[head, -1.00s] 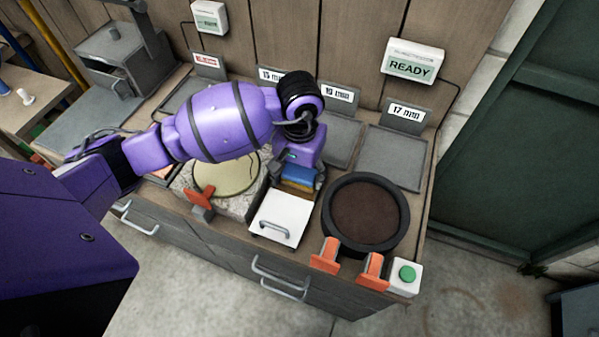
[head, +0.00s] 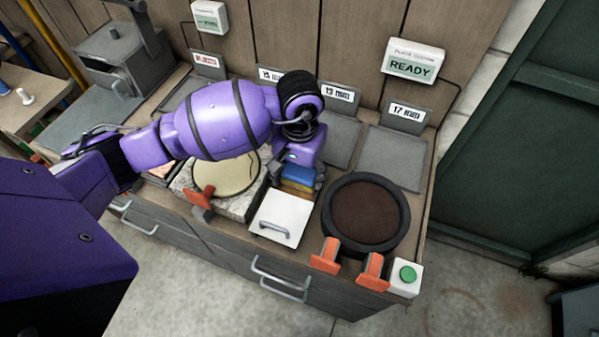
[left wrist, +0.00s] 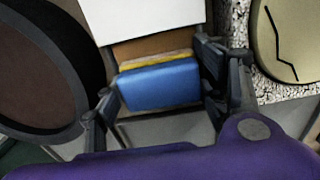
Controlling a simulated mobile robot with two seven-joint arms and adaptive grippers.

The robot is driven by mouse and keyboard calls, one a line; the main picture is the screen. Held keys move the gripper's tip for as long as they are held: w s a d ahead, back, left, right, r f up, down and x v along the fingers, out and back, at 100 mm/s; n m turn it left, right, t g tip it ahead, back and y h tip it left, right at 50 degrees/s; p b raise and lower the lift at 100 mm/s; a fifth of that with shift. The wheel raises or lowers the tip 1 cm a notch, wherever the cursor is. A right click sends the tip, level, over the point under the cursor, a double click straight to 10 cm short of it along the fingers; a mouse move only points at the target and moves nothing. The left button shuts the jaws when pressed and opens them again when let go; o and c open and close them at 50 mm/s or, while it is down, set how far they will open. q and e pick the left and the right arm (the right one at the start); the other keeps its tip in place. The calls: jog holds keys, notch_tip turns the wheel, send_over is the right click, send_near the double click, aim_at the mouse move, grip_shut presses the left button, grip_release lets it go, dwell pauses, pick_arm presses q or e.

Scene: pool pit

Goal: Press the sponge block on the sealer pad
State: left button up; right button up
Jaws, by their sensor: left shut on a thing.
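The sponge block is blue on top (head: 300,174) with a yellow layer showing under its near edge. It also shows in the left wrist view (left wrist: 160,84). My left gripper (left wrist: 163,88) reaches down over it from behind, one finger at each side, and is shut on it. In the head view my left gripper (head: 298,170) is partly hidden by its own wrist. A brown surface (left wrist: 150,45) shows just beyond the block, beside a white panel with a handle (head: 281,218). I cannot tell which surface is the sealer pad, or whether the block touches it. My right gripper is not in view.
A round dark-rimmed brown pan (head: 367,215) stands right of the white panel, with orange clamps (head: 326,255) and a green button box (head: 406,277) in front. A cream disc (head: 225,172) on a speckled slab lies left. A sign reads READY (head: 412,66).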

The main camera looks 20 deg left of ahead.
aim_at(300, 171)
pick_arm(q)
jog(key=shift+s+f, duration=0.1)
jog(key=shift+r+p, duration=1.35)
jog(key=shift+r, duration=2.25)
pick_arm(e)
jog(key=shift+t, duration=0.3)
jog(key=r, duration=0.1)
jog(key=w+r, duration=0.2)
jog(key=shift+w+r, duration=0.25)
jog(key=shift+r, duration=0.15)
